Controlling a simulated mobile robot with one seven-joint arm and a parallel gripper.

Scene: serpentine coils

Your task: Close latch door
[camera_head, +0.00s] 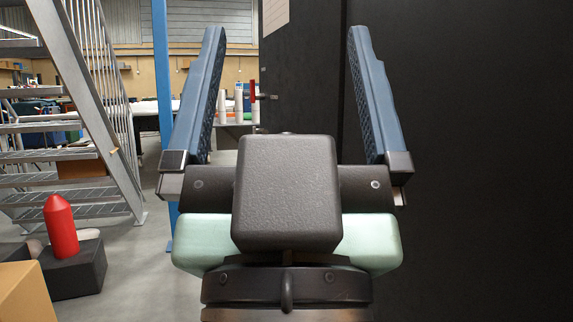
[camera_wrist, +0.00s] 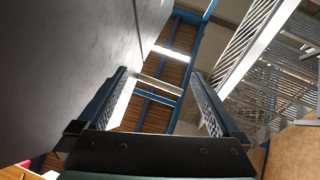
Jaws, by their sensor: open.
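A tall, dark, flat panel (camera_head: 480,160), which looks like the door or its cabinet, fills the right side of the head view. A vertical seam divides it from a narrower dark section (camera_head: 305,95) on its left. A red upright handle (camera_head: 253,90) on a dark rod shows at that section's left edge; I cannot tell for sure that it is the latch. My gripper (camera_head: 286,35) is open and empty, its two blue fingers wide apart in front of the dark surface. In the wrist view the open gripper (camera_wrist: 158,74) has the dark panel (camera_wrist: 60,60) at left.
Metal stairs (camera_head: 80,120) stand at the left, with a blue post (camera_head: 162,90) beside them. A red cone-tipped object (camera_head: 61,226) stands on a dark block (camera_head: 75,270) at lower left, near a cardboard box (camera_head: 25,292). Some grey floor (camera_head: 140,265) is clear between.

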